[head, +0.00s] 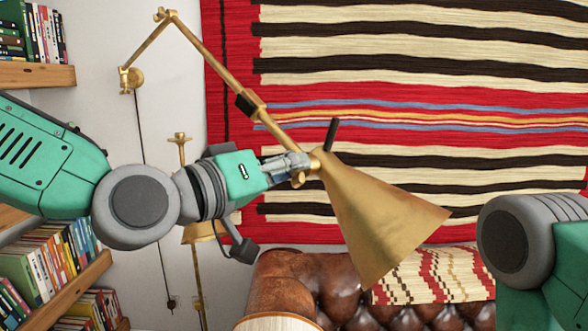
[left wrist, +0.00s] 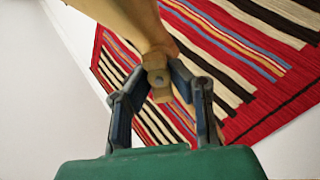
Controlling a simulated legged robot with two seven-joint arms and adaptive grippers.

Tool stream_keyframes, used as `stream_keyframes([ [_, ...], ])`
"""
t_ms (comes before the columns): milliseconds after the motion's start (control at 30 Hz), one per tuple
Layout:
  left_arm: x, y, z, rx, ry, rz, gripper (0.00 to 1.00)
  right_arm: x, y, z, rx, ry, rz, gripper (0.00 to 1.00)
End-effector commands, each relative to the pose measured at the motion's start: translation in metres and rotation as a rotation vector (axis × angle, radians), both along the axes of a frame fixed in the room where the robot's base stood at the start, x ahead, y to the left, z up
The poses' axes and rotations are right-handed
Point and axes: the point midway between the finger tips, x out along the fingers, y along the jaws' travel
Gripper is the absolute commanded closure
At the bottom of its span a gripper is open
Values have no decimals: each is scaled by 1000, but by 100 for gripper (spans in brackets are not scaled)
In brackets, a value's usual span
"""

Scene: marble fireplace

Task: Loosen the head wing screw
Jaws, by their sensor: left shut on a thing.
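A brass wall lamp with a jointed arm (head: 220,72) hangs in front of the wall and rug. Its cone-shaped head (head: 375,210) points down to the right. My left gripper (head: 300,168) reaches in from the left to the joint at the top of the cone. The left wrist view shows its two fingers on either side of the small brass head wing screw (left wrist: 157,80), shut on it. The fingers partly cover the screw in the head view. Part of my right arm shows at the right edge, but its gripper is out of view.
A dark handle (head: 331,134) sticks up beside the lamp joint. A second brass lamp (head: 198,232) stands behind my left wrist. Bookshelves (head: 50,265) line the left side. A brown leather sofa (head: 285,275) is below, and a striped rug (head: 480,120) hangs behind.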

Motion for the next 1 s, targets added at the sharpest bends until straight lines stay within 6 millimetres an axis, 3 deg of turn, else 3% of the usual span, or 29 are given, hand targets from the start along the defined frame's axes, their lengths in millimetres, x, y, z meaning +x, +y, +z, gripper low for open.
stream_keyframes([
  [600, 2, 2, -5, -412, 414, 3, 100, 0, 0, -14, 0, 0, 0, 60],
  [1000, 3, 3, -6, -601, 601, 6, 100, 0, 0, -23, 0, 0, 0, 60],
])
